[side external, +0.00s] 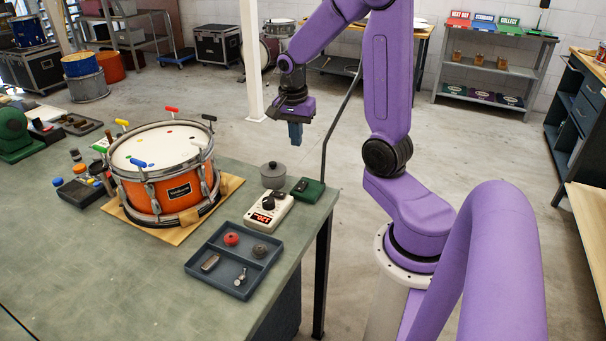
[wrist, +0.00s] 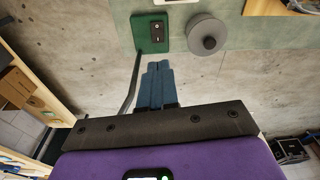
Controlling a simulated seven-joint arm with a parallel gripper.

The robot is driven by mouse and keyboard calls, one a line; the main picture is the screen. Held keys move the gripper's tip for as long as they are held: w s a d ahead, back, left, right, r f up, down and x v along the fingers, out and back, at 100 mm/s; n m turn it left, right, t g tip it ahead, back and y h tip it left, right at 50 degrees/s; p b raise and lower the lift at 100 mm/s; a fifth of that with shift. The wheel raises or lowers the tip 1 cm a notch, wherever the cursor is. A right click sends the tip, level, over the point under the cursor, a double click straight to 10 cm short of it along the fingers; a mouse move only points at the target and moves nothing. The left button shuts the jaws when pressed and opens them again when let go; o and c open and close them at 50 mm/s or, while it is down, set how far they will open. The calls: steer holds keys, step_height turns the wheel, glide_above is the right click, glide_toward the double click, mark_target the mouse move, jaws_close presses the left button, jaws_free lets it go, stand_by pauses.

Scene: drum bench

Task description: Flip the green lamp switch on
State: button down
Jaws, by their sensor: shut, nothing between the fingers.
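The green lamp switch box (side external: 309,189) sits at the right corner of the bench, with a black rocker on its top. It also shows in the wrist view (wrist: 150,33), where the black rocker (wrist: 157,32) faces the camera. I cannot tell which way the rocker is set. My gripper (side external: 295,133) hangs above and beyond the bench edge, apart from the switch, with its fingers pointing down. In the wrist view the blue fingers (wrist: 157,70) are together and empty, just below the switch box in the picture.
A grey lidded pot (side external: 273,175) and a white metronome box (side external: 268,210) stand close beside the switch. A dark sorting tray (side external: 218,275) lies nearer the front. An orange drum (side external: 165,190) stands to the left. A dark lamp pole (side external: 338,120) rises near the switch.

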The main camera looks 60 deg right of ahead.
mark_target(303, 182)
steer(key=shift+s+d+f+m, duration=0.1)
steer(key=shift+s+d+m, duration=0.05)
steer(key=shift+d+m, duration=0.65)
steer(key=shift+d, duration=0.1)
steer(key=f, duration=0.4)
steer(key=d+f, duration=0.1)
steer(key=f, duration=0.9)
steer(key=shift+d, duration=0.35)
steer(key=shift+f, duration=0.15)
